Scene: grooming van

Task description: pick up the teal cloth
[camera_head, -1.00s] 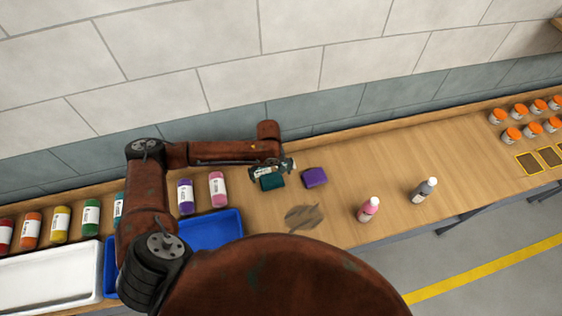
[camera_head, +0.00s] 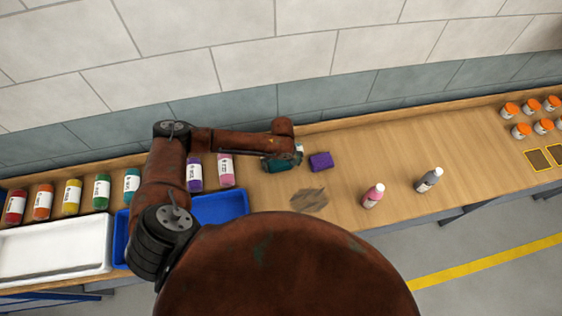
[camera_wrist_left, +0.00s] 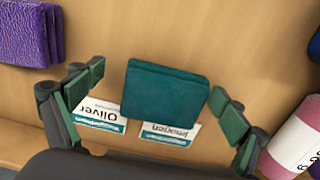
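The teal cloth (camera_wrist_left: 165,97) is folded and lies on the wooden counter, in the middle of the left wrist view. In the head view the teal cloth (camera_head: 277,165) is partly hidden by my left arm. My left gripper (camera_wrist_left: 162,95) is open, with its fingers apart on either side of the cloth and a gap on each side. In the head view my left gripper (camera_head: 296,157) is mostly hidden under its own wrist. My right gripper is not in view.
A folded purple cloth (camera_head: 321,161) lies right beside the teal one. Two name labels (camera_wrist_left: 168,134) lie by the cloth. A pink bottle (camera_head: 226,170) stands to the left, a blue tray (camera_head: 222,207) nearer.

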